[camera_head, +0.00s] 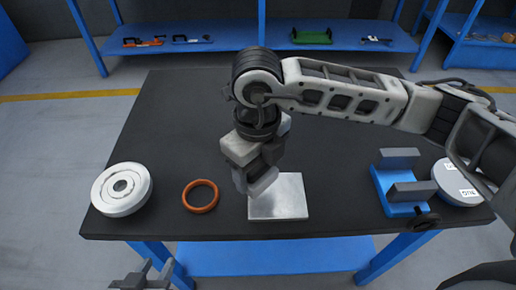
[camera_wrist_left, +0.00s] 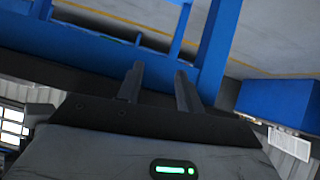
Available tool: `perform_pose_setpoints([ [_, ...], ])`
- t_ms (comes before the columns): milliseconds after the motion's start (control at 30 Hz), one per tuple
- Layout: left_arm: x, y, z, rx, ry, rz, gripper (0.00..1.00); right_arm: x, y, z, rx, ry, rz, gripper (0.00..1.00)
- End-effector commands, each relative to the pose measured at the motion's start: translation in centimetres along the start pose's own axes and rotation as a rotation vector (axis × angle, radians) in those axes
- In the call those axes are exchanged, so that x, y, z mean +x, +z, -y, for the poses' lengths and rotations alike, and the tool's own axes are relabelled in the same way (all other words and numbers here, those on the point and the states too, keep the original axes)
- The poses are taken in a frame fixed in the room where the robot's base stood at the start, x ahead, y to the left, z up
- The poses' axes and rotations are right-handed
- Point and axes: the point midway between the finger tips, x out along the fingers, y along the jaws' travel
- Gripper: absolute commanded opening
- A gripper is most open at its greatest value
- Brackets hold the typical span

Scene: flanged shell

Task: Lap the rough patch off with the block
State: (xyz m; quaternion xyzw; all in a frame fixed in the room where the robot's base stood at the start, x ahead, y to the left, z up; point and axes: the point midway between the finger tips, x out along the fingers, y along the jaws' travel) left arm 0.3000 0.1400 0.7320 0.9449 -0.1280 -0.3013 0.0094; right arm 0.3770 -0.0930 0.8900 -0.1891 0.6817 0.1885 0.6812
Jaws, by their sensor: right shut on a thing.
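My right gripper (camera_head: 258,176) reaches down over the middle front of the table, shut on a small grey piece that seems to be the block (camera_head: 264,182). The gripper hides most of it. Just below and beside it lies a flat, square silver plate (camera_head: 287,203); I cannot tell whether the block touches it. A white flanged round part (camera_head: 122,189) with a central hole lies at the table's left. No rough patch can be made out. My left gripper (camera_head: 143,276) is open and empty, off the table's front edge; its two parted fingers show in the left wrist view (camera_wrist_left: 158,84).
An orange ring (camera_head: 200,196) lies between the white part and the plate. A blue fixture with grey jaws (camera_head: 399,182) and a grey labelled disc (camera_head: 459,184) stand at the right. The dark table (camera_head: 185,120) is clear at back left. Blue shelves (camera_head: 180,40) stand behind.

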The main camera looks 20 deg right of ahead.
Motion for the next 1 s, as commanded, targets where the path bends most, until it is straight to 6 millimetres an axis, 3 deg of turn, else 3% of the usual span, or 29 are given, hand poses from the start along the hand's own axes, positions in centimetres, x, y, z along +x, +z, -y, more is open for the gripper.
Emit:
perform_pose_setpoints([
  [333,-0.4,-1.0,0.2,0.031,-0.010,0.008,0.36,-3.1,0.2,-0.1,-0.005,0.000,0.003,0.42],
  [1000,-0.3,-0.7,0.2,0.034,-0.008,0.012,0.36,-3.2,0.2,-0.2,-0.007,0.001,0.002,0.42],
])
